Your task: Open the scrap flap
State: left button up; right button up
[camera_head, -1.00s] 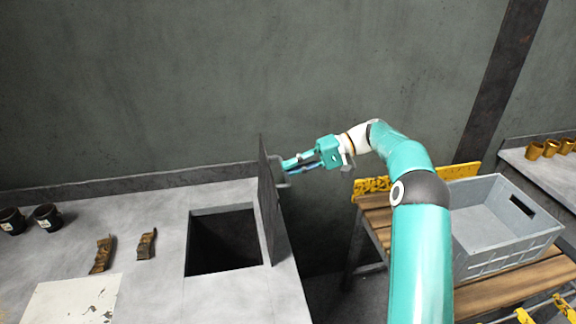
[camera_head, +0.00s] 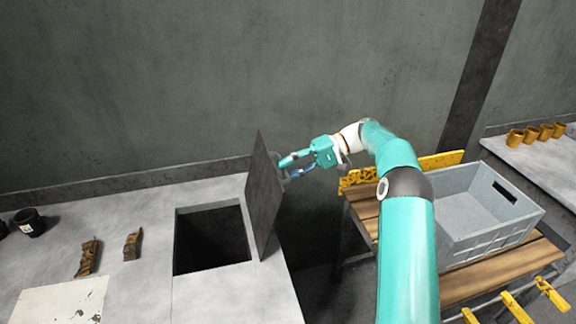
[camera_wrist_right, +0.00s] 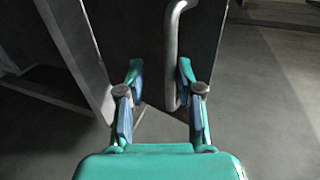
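The scrap flap (camera_head: 263,195) is a dark plate standing upright at the right edge of a dark square opening (camera_head: 211,238) in the grey worktop. My right gripper (camera_head: 287,168) is at the flap's right side, by its upper part. In the right wrist view, the flap (camera_wrist_right: 140,45) shows a curved metal handle (camera_wrist_right: 170,50). The two fingers of my right gripper (camera_wrist_right: 158,85) are spread apart, with the handle's lower end between them. I cannot tell whether they touch it. My left gripper is not in view.
A grey crate (camera_head: 485,240) stands on a wooden slatted table (camera_head: 500,278) at right, with yellow bars at its front. Brown metal pieces (camera_head: 132,246), a dark cup (camera_head: 30,222) and a pale plate (camera_head: 60,302) lie on the worktop. Several golden cups (camera_head: 530,134) stand far right.

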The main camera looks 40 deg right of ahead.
jog(key=shift+r, duration=0.1)
jog(key=shift+r, duration=0.15)
notch_tip(320, 180, up, 10)
jog(key=shift+f, duration=0.2)
dwell(0.5)
dwell(0.4)
